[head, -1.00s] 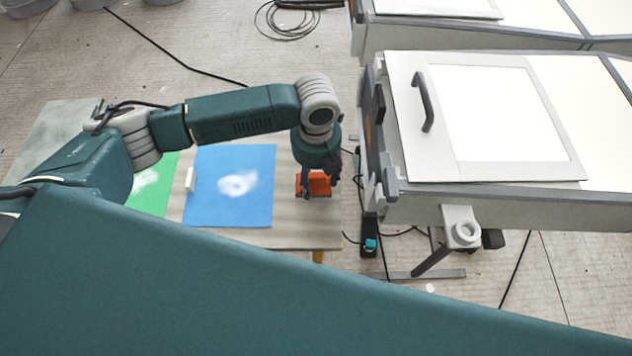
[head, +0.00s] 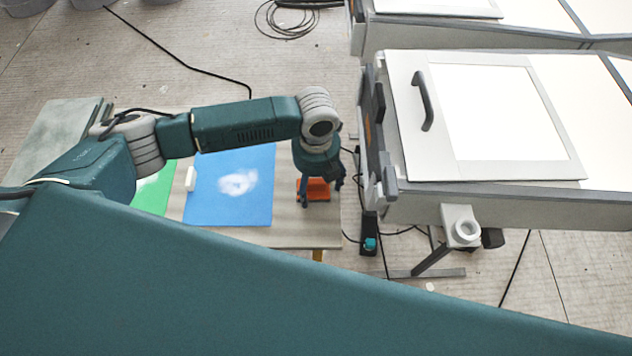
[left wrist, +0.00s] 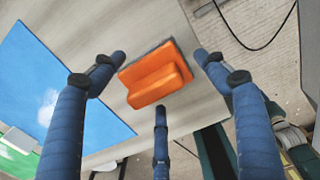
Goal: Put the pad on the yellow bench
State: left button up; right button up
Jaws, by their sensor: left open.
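The orange pad (head: 316,187) with a grey underside lies on the right end of a pale wooden table. It shows more fully in the left wrist view (left wrist: 155,76) as a stepped orange block. My left gripper (head: 321,190) points down over the pad, with its fingers spread. In the left wrist view the open fingers (left wrist: 160,85) stand around the pad, with clear gaps on both sides. I cannot tell its height above the table. No bench with a clearly yellow top shows; the table has a yellow leg (head: 318,256). My right gripper is out of view.
A blue sheet (head: 225,205) with a white smear and a green sheet (head: 155,190) lie on the table (head: 300,235). A small white block (head: 190,179) sits on the blue sheet's edge. A grey-white unit with a handled panel (head: 415,165) stands close right. Cables cross the floor.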

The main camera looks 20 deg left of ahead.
aim_at(316, 181)
pick_arm(q)
notch_tip(316, 181, up, 12)
jog(key=b, duration=0.1)
jog(key=shift+r, duration=0.15)
dwell(0.6)
